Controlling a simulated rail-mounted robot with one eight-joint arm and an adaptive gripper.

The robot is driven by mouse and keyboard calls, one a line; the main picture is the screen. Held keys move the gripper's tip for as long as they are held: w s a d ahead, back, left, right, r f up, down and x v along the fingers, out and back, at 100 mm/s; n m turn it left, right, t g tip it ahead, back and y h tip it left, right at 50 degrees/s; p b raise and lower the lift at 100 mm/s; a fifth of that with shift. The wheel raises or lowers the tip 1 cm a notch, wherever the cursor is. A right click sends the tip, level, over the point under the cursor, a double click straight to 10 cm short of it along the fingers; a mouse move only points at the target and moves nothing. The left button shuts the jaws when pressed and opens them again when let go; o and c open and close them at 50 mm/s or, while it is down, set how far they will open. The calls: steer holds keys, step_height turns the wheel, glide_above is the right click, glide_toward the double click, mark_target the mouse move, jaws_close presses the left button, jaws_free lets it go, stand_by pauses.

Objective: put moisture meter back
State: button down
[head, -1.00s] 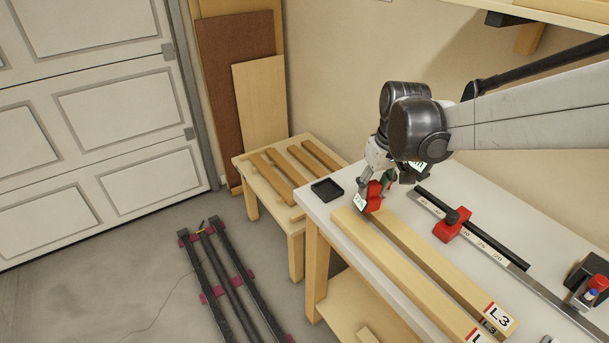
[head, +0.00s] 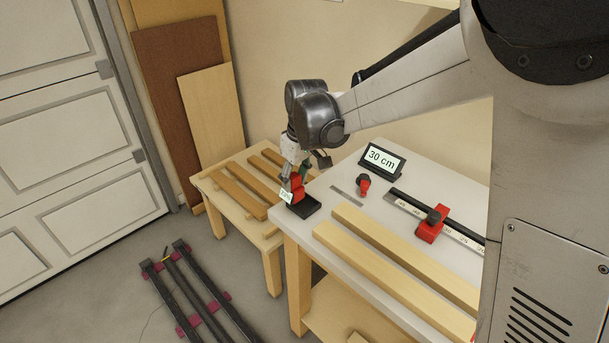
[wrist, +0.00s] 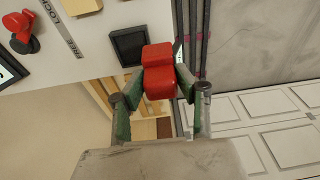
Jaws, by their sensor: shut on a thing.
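The moisture meter (head: 297,188) is a red block-like device with a small pale display, held upright at the bench's left corner. In the wrist view the red meter (wrist: 158,72) sits between the green fingers. My gripper (head: 297,178) is shut on it. A small square black tray (head: 306,208) lies at the bench corner, directly under or just behind the meter in the head view. In the wrist view the tray (wrist: 128,46) is partly covered by the meter. I cannot tell whether the meter touches the tray.
Two pale wooden bars (head: 375,275) lie along the bench. A "30 cm" sign (head: 382,158), a small red-and-black piece (head: 363,185) and a rail with a red stop (head: 432,224) stand behind. A low side table (head: 215,190) with wooden strips is to the left.

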steer(key=shift+w+d+f+p, duration=0.15)
steer(key=shift+w+d+f, duration=0.35)
steer(key=shift+w+f, duration=0.6)
steer(key=shift+w+d+f+p, duration=0.15)
steer(key=shift+w+d+f, duration=0.45)
steer(key=shift+f, duration=0.9)
steer(key=shift+w+d+f+p, duration=0.15)
steer(key=shift+w+d+f, duration=0.3)
steer(key=shift+w+f, duration=0.7)
steer(key=shift+s+f, duration=0.15)
steer(key=shift+f, duration=0.1)
steer(key=shift+f, duration=0.15)
steer(key=c, duration=1.3)
jaws_free()
steer(key=shift+o, duration=0.2)
